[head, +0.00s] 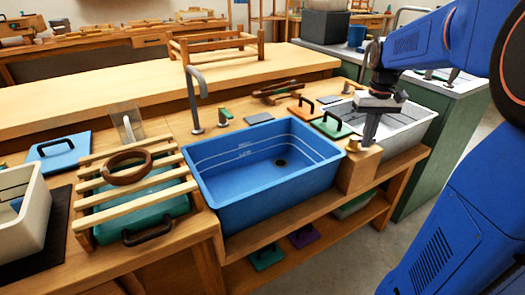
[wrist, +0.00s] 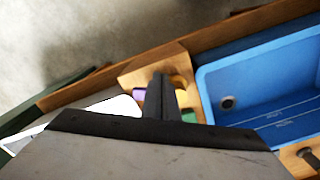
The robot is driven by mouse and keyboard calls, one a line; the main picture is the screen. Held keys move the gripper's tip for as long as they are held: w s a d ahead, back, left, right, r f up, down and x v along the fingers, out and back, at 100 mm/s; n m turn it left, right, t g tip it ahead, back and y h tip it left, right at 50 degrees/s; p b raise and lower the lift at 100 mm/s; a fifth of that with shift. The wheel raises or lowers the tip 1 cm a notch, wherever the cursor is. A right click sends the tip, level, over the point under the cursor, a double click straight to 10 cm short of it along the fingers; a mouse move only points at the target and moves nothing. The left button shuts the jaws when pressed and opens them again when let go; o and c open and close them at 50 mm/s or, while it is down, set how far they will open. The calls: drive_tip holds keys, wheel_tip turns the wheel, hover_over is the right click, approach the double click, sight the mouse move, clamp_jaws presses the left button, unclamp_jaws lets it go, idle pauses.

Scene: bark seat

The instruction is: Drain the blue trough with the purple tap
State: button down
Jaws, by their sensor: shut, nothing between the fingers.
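The blue trough (head: 215,190) is set in the bench, with pale level lines on its wall and a dark drain hole (head: 281,162). Whether it holds clear water I cannot tell. It also shows in the wrist view (wrist: 215,75). My gripper (head: 369,143) points down, shut and empty, over the wooden block (head: 357,175) right of the trough. In the wrist view the shut fingers (wrist: 160,78) cover the block's middle. A purple piece, probably the purple tap (wrist: 139,95), shows left of the fingers. Contact is unclear. In the head view it is hidden.
A brass-coloured knob (head: 353,145) stands on the block, and a green piece (wrist: 189,116) shows beside the fingers in the wrist view. A white trough (head: 405,130) lies right of the block. A tall grey spout (head: 194,100) rises behind the blue trough. A slatted rack (head: 110,195) stands left.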

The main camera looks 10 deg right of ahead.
drive_tip(key=shift+w+d, duration=0.35)
drive_tip(key=shift+w, duration=0.1)
wheel_tip(320, 180, up, 6)
drive_tip(key=s, duration=0.1)
drive_tip(key=shift+s, duration=0.4)
drive_tip(key=shift+a, duration=0.1)
drive_tip(key=s+a+f+t, duration=0.1)
drive_tip(key=s+a+f, duration=0.2)
drive_tip(key=s+a, duration=0.2)
drive_tip(key=s+a+f+n+t, duration=0.1)
drive_tip(key=s+a+f, duration=0.3)
drive_tip(key=s, duration=0.5)
drive_tip(key=s+a+f+n+t, duration=0.1)
drive_tip(key=s+a+f+t, duration=0.1)
drive_tip(key=s+a, duration=0.5)
drive_tip(key=shift+s+f+t, duration=0.3)
drive_tip(key=shift+f+t, duration=0.1)
drive_tip(key=shift+f, duration=0.4)
